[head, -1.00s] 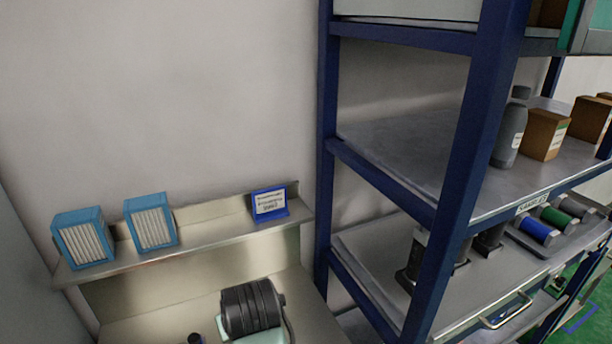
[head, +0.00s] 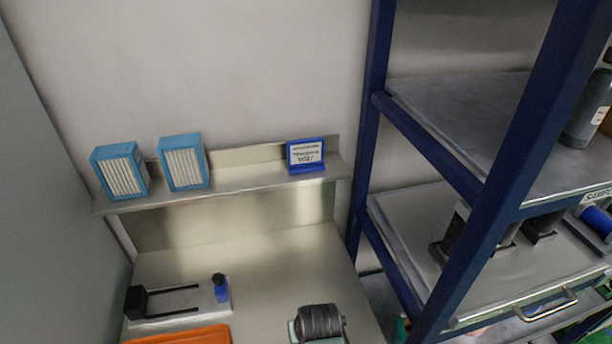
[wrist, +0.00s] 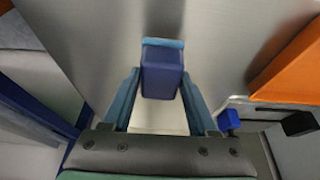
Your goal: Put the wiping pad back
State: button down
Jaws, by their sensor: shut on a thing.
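In the wrist view, my gripper (wrist: 162,82) is shut on a dark blue block with a lighter blue strip along its far edge, which looks like the wiping pad (wrist: 163,70). One finger presses each side of it. It is held over a bare metal surface; the gap beneath cannot be judged.
A blue-framed rack (head: 366,130) stands right.

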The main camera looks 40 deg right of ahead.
jog(key=shift+f, duration=1)
jog(key=shift+f, duration=0.1)
jog(key=shift+f, duration=0.15)
jog(key=shift+c, duration=0.9)
grip_release()
